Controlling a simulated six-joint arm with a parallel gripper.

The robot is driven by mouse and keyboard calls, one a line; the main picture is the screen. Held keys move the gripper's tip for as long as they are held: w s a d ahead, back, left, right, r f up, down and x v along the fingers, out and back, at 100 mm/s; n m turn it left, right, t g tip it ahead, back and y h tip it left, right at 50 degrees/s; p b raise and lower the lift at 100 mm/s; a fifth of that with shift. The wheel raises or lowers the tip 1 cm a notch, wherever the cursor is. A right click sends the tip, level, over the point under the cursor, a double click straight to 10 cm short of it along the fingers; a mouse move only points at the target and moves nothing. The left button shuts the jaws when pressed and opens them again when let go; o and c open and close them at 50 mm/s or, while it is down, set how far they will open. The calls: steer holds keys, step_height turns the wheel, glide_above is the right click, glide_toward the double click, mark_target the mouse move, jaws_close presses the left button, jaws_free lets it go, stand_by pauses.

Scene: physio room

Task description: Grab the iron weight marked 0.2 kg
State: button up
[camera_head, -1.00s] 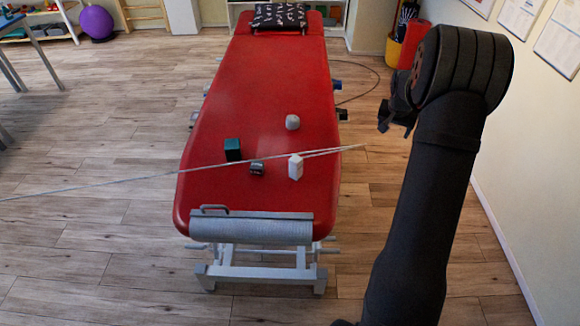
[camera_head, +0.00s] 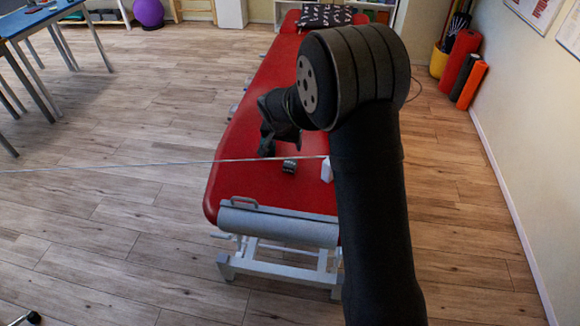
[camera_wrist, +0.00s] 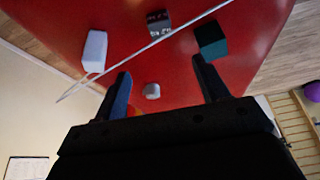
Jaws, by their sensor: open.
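A small dark grey block with pale markings (camera_head: 289,165) sits on the red treatment table (camera_head: 240,180), near its front end. It also shows at the top of the wrist view (camera_wrist: 158,24). It looks like the iron weight, but I cannot read its mark.
A white box-like container (camera_wrist: 95,50), a dark teal block (camera_wrist: 211,41) and a pale grey rounded lump (camera_wrist: 152,91) stand around the weight. My arm hides part of the table's right side.

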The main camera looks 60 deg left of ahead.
glide_toward(290, 163)
steer(key=x, duration=0.5)
steer(key=shift+w, duration=0.15)
steer(key=shift+x, duration=2.65)
steer(key=shift+c, duration=0.2)
steer(key=c, duration=1.1)
steer(key=shift+r, duration=0.1)
steer(key=shift+c, duration=0.2)
